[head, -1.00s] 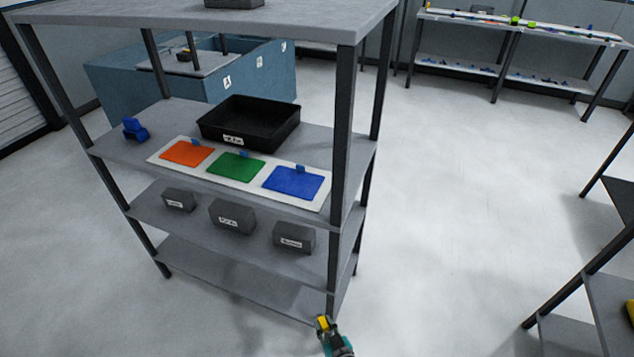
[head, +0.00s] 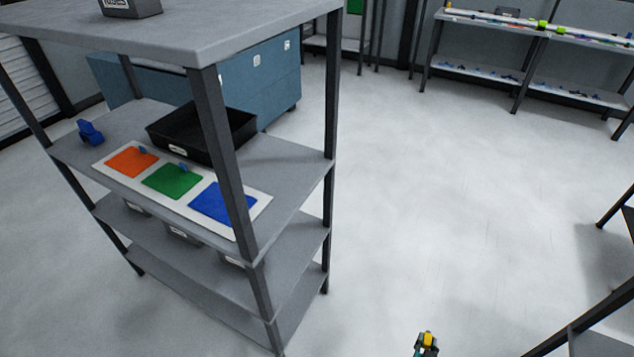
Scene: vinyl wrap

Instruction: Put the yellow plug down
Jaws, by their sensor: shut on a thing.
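My gripper (head: 426,346) shows at the bottom edge of the head view, over the bare floor to the right of the near shelf. It is shut on the yellow plug (head: 428,338), a small yellow piece at its tip. The plug is held clear of the shelf and touches nothing else that I can see. Most of my arm is below the picture.
The grey shelf unit (head: 290,183) at left bears a black bin (head: 180,141), a white board with orange (head: 132,161), green (head: 172,181) and blue (head: 222,204) squares, and a blue object (head: 90,133). Open floor (head: 420,200) lies right. Another rack (head: 590,318) stands lower right.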

